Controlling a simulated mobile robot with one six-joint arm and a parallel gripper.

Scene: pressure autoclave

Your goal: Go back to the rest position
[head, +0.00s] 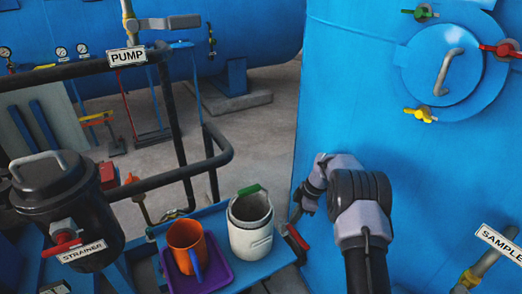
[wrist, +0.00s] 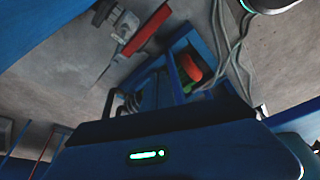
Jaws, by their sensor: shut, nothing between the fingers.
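My arm reaches up from the bottom of the head view and bends at a dark elbow in front of the big blue vessel (head: 335,90). Its far end, with my gripper (head: 307,205), points down at the vessel's left edge. The gripper is small there and partly hidden by the wrist, shut and holding nothing. The fingers do not show in the wrist view. That view looks down on the floor and a dark blue body with a green light, which appears to be my own base.
Left of the arm, a blue stand holds a white canister (head: 250,228) and a purple tray (head: 222,274) with an orange mug (head: 187,245). A black strainer (head: 65,195) and dark railing (head: 150,183) stand farther left. The vessel door (head: 447,65) is at upper right, the SAMPLE pipe (head: 487,267) at lower right.

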